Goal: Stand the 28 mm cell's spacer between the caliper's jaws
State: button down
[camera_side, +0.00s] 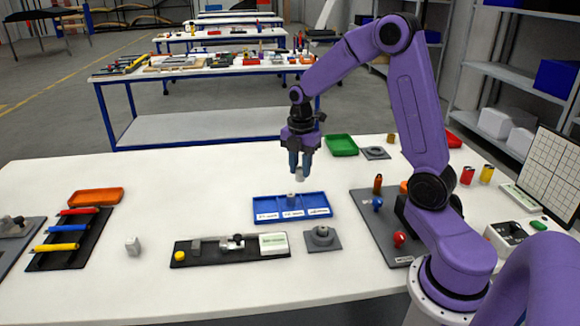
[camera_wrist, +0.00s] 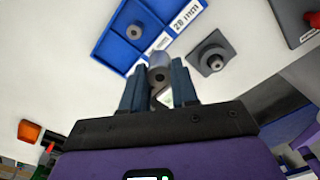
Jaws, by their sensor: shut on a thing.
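My gripper (camera_side: 299,168) is shut on a grey cylindrical spacer (camera_side: 300,177) and holds it in the air above and behind the blue tray. In the wrist view the held spacer (camera_wrist: 159,74) sits between the two fingers, its bored end showing. The blue tray (camera_side: 262,214) has labelled cells; one label reads 28 mm in the wrist view (camera_wrist: 186,14). Another spacer (camera_side: 291,200) stands in the tray's middle cell. The caliper (camera_side: 232,242) lies on a black base (camera_side: 215,258) in front of the tray, with a display panel at its right. Its jaw gap is too small to judge.
A grey plate with a round boss (camera_side: 322,238) sits right of the caliper. A small grey block (camera_side: 133,245) and a black rack of coloured tools (camera_side: 68,240) are at the left. A dark board with knobs (camera_side: 385,240) is at the right. White table is clear behind the tray's left.

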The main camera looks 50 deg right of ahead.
jog(key=s+a+r+m, duration=0.15)
jog(key=a+m, duration=0.25)
jog(key=a, duration=0.7)
jog(key=s+a+r+m, duration=0.1)
jog(key=s+a+m, duration=0.3)
jog(key=a, duration=0.7)
jog(key=shift+m, duration=0.5)
jog(key=w+a+f, duration=0.1)
jog(key=w+f, duration=0.2)
jog(key=w, duration=0.1)
jog(key=w+a+f, duration=0.1)
jog(key=w+f, duration=0.2)
jog(key=w, duration=0.2)
jog(key=w+a+f, duration=0.2)
jog(key=w+f, duration=0.2)
jog(key=w, duration=0.1)
jog(key=shift+w, duration=0.25)
jog(key=shift+w+f, duration=0.15)
jog(key=shift+f, duration=1.55)
jog(key=shift+f, duration=0.2)
